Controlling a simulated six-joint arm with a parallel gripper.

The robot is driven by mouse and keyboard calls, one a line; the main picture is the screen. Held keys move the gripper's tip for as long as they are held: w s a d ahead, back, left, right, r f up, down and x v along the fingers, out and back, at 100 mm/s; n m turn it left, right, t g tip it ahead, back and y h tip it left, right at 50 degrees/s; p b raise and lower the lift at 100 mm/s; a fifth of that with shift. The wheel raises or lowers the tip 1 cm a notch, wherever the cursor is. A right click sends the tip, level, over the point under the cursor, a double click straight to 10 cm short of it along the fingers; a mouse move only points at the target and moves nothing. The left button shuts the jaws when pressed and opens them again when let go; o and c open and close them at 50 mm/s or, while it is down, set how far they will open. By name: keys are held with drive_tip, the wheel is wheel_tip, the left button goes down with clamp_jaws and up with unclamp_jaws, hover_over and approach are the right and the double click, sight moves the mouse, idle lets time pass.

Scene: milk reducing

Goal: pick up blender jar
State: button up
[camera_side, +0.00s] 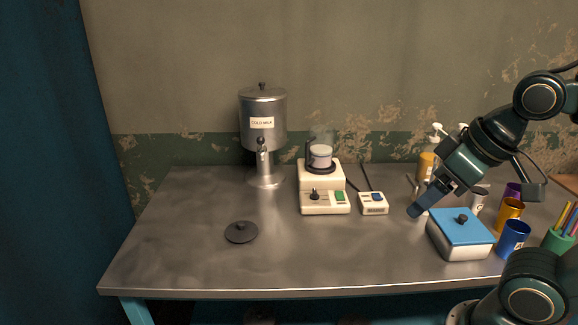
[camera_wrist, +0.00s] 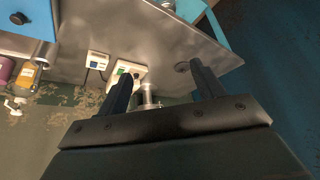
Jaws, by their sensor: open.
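The blender jar (camera_side: 320,155) is a small clear jar with whitish contents and a dark handle on its left. It stands upright on the cream blender base (camera_side: 324,201), towards the back of the table. A round black lid (camera_side: 241,232) lies on the table to the front left; it also shows in the wrist view (camera_wrist: 182,66). My gripper (camera_side: 418,209) is well to the right of the jar, above the table and apart from it. In the wrist view my gripper (camera_wrist: 161,70) has its fingers wide apart and empty. The jar is not clear there; a finger covers part of the base.
A metal milk dispenser (camera_side: 263,125) stands left of the blender. A small cream control box (camera_side: 373,203) with a cable is at its right. A blue-lidded box (camera_side: 460,232), a blue cup (camera_side: 512,238) and bottles (camera_side: 426,165) crowd the right. The front middle is clear.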

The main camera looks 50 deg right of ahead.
drive_tip(key=o, duration=0.6)
drive_tip(key=w+d+r+m+g+h, duration=0.15)
drive_tip(key=w+d+r, duration=0.25)
drive_tip(key=w, duration=0.6)
drive_tip(key=w+d+r+m+t, duration=0.1)
drive_tip(key=w+d+r+m, duration=0.3)
drive_tip(key=w, duration=0.7)
drive_tip(key=w+d+f, duration=0.2)
drive_tip(key=w+d, duration=0.3)
drive_tip(key=w+d+f+m+g+h, duration=0.1)
drive_tip(key=w+d+f, duration=0.1)
drive_tip(key=w+d, duration=0.3)
drive_tip(key=w+d+f+m, duration=0.1)
drive_tip(key=w+d+f, duration=0.2)
drive_tip(key=w+d, duration=0.2)
drive_tip(key=shift+w+d+m+g, duration=0.15)
drive_tip(key=shift+w+d+g, duration=0.05)
drive_tip(key=shift+w, duration=0.4)
drive_tip(key=shift+w+d+m+g, duration=0.1)
drive_tip(key=shift+w+d+g, duration=0.1)
drive_tip(key=shift+w, duration=0.4)
drive_tip(key=shift+f+h, duration=0.1)
drive_tip(key=shift+h, duration=0.15)
